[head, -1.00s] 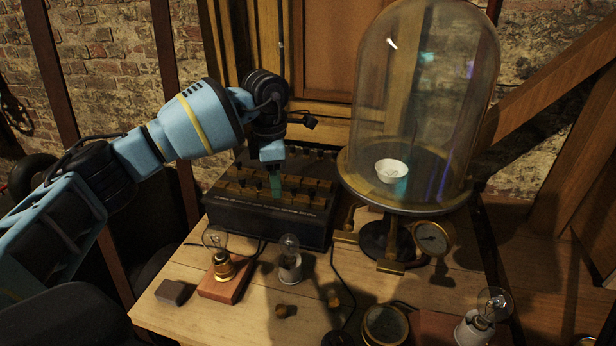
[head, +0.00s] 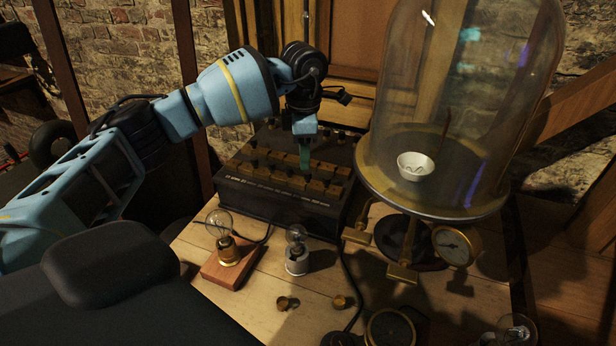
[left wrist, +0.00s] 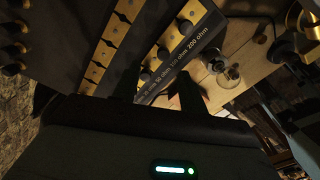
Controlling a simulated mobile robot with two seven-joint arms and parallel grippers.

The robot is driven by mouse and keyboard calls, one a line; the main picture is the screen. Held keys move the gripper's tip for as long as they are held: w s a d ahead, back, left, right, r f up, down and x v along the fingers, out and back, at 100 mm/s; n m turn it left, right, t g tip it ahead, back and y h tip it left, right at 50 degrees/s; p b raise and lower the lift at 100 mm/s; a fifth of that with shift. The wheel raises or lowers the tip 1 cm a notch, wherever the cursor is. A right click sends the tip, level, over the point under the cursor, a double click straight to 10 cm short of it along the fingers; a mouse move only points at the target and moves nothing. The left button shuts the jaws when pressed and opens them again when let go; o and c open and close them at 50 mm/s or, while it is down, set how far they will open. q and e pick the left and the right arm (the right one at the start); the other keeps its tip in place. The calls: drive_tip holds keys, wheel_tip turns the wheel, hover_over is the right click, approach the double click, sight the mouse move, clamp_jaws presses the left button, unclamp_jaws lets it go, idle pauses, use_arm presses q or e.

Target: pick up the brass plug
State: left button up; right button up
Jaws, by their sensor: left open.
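Two small brass pieces lie apart on the bench in the head view, one (head: 283,303) in front of the bulbs and one (head: 340,303) to its right. I cannot tell which is the brass plug. Dark-topped plugs also stand among the brass blocks of the black resistance box (head: 275,203). My left gripper (head: 304,160) points down over the box's top, its greenish tip among the blocks. In the left wrist view its dark fingers (left wrist: 156,90) are apart near the box's edge, with nothing visible held. My right gripper is not in view.
A glass bell jar (head: 455,100) on a brass-rimmed stand is right of the box, with a gauge (head: 457,246) beneath. Two bulbs (head: 218,224) (head: 297,236) stand in front of the box. A round dial (head: 390,328) is at the front. Bare bench lies between.

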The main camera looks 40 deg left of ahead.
sight(308, 173)
use_arm(q)
drive_tip(key=f, duration=0.3)
drive_tip(key=shift+d+f, duration=0.4)
drive_tip(key=shift+f, duration=0.65)
drive_tip(key=shift+c, duration=0.4)
clamp_jaws()
